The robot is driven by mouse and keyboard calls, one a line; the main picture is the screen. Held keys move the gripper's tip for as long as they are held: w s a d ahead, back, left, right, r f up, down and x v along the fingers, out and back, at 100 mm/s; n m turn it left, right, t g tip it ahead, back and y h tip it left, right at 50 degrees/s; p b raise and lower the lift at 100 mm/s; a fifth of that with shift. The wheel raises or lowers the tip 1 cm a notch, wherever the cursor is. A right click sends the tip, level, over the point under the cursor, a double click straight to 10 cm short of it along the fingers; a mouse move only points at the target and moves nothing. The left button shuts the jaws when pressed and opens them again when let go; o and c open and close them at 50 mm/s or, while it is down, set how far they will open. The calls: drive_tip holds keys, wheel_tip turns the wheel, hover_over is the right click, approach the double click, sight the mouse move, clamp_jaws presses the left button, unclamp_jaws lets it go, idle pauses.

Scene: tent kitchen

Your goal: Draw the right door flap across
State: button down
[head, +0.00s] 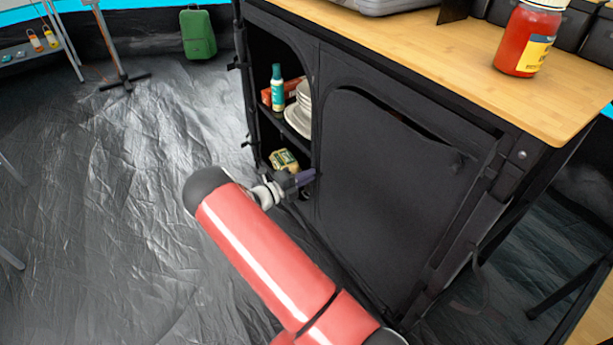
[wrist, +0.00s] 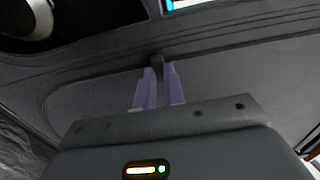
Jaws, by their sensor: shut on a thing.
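The black fabric right door flap (head: 385,190) hangs across the right opening of the dark cabinet (head: 317,65). Its top edge sags a little, leaving a thin dark gap along the upper rim. My gripper (head: 313,174) is at the flap's left edge, beside the centre post. In the wrist view the two purple fingers of my gripper (wrist: 158,76) are shut on a small dark tab (wrist: 157,60) at the flap's edge. The flap (wrist: 215,85) spreads out grey behind the fingers. In the head view the tab is too small to make out.
The left compartment is open, with a teal bottle (head: 277,88), stacked plates (head: 299,112) and a yellowish box (head: 285,160) inside. A red jar (head: 530,38) stands on the wooden top (head: 440,55). The floor (head: 110,200) to the left is clear.

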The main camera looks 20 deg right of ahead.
drive_tip(key=shift+w+a, duration=0.15)
drive_tip(key=shift+w, duration=0.35)
drive_tip(key=c, duration=1.5)
unclamp_jaws()
drive_tip(key=a, duration=0.2)
drive_tip(key=s+a, duration=0.1)
drive_tip(key=a, duration=0.4)
drive_tip(key=shift+s+a, duration=0.25)
drive_tip(key=shift+a, duration=0.1)
